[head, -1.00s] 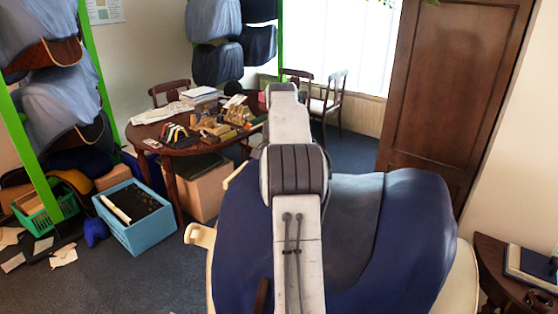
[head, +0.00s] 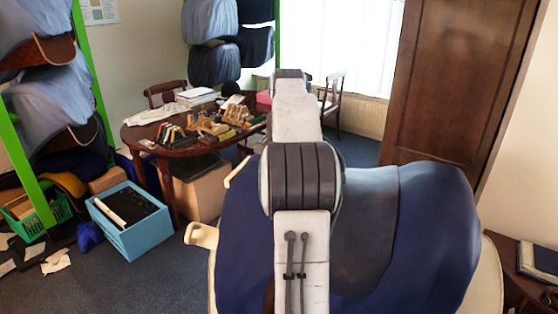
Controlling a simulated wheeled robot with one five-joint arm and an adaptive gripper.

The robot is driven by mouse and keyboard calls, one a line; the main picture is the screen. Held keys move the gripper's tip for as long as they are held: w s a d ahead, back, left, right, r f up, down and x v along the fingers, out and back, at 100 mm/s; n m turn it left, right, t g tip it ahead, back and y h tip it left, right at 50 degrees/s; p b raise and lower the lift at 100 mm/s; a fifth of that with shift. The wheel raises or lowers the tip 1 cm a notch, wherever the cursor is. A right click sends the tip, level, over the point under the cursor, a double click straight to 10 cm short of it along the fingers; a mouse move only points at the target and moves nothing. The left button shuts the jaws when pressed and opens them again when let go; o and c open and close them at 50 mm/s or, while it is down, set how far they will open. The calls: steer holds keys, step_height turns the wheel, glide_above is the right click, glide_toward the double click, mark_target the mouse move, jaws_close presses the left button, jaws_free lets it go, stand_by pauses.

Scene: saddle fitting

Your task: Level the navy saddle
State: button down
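The navy saddle (head: 432,232) is in the middle and right of the head view, close in front of me. Its blue side shows on both sides of my arm, with a grey-blue seat part to the right of the arm. It sits over a cream stand (head: 487,285), whose edge shows at the right and lower left. My arm reaches forward across the saddle and hides its middle. I cannot tell from this view whether the saddle is level. My gripper is not visible; the arm's far end hides it or it is out of frame.
A round wooden table (head: 178,150) with tools stands behind at left. A blue crate (head: 141,238) and a green basket (head: 60,209) are on the floor at left. A brown door (head: 450,90) is behind, and a small wooden table (head: 510,262) is at right.

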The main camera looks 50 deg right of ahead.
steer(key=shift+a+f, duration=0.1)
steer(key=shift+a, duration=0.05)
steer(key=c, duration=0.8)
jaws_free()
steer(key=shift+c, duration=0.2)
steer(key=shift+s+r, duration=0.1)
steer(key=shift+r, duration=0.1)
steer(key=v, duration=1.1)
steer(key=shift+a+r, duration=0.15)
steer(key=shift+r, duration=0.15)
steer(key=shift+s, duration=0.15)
